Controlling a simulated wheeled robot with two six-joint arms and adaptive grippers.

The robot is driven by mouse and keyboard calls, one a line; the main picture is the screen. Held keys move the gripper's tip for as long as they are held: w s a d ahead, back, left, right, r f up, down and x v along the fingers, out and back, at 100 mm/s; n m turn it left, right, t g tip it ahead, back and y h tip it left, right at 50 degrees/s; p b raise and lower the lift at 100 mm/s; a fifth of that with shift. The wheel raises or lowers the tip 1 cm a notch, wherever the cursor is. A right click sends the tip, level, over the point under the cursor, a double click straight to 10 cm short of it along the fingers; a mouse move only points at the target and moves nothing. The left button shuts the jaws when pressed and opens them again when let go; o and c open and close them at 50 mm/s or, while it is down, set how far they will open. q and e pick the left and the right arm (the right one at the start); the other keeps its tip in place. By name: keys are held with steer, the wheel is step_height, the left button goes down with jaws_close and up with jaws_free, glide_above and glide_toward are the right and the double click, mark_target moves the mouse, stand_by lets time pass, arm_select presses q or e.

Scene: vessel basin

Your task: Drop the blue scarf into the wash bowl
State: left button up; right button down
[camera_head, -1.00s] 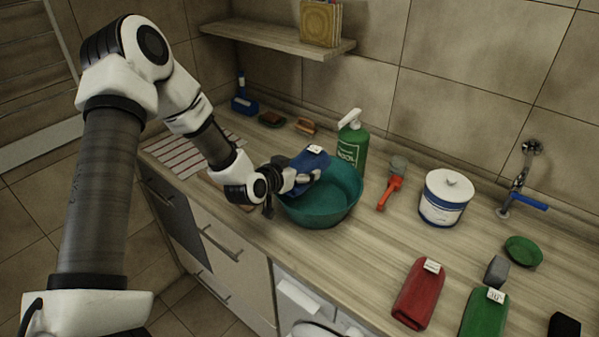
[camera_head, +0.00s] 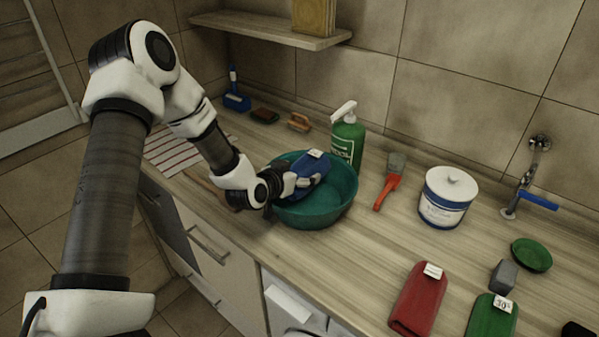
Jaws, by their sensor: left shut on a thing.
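The blue scarf (camera_head: 312,168) is a folded blue bundle with a small white tag on top. My left gripper (camera_head: 294,186) is shut on it and holds it over the left part of the wash bowl. The wash bowl (camera_head: 325,211) is a round teal basin on the wooden counter. The scarf is inside the bowl's outline, tilted; I cannot tell whether it touches the bottom. The fingertips are partly hidden against the scarf. My right gripper is not in view.
A green pump bottle (camera_head: 347,140) stands just behind the bowl. A red folded cloth (camera_head: 417,300) and a green one (camera_head: 490,318) lie at the front right. A shelf (camera_head: 270,29) hangs above.

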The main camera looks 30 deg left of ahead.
arm_select(q)
steer(key=o, duration=1.1)
steer(key=shift+s+r, duration=0.1)
steer(key=shift+s, duration=0.05)
steer(key=shift+o, duration=0.2)
steer(key=shift+w+f, duration=0.2)
step_height(320, 180, up, 4)
glide_above(275, 205)
steer(key=shift+w+a+r, duration=0.2)
steer(key=shift+w+a, duration=0.1)
steer(key=shift+w, duration=0.1)
steer(key=shift+s+d+r, duration=0.1)
steer(key=shift+s+d, duration=0.05)
steer(key=shift+s, duration=0.25)
